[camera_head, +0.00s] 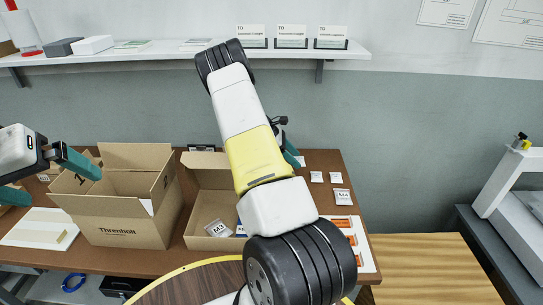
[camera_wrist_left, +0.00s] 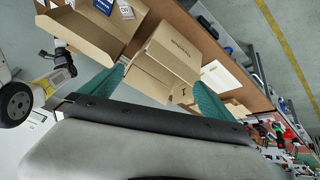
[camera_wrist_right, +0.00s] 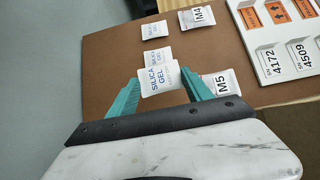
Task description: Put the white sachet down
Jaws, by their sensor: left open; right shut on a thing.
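In the right wrist view, my right gripper (camera_wrist_right: 160,80) is shut on a white sachet (camera_wrist_right: 157,79) lettered "SILICA GEL". The sachet looks larger than the others and overlaps one behind it; its height above the table is unclear. In the head view, my right arm hides most of this gripper, and a teal finger shows beside a small white patch. Two similar sachets (camera_head: 316,177) (camera_head: 336,177) lie on the brown table (camera_head: 325,160). My left gripper (camera_head: 65,184) is open and empty near the left carton (camera_head: 122,228); its fingers also show in the left wrist view (camera_wrist_left: 162,84).
An M4 bag (camera_head: 342,195) and an M5 bag (camera_wrist_right: 222,82) lie near the sachets. An open carton (camera_head: 205,180) holds another bag (camera_head: 219,229). A white board with orange labels (camera_head: 366,261) lies at the table's right. Bare tabletop shows around the sachets.

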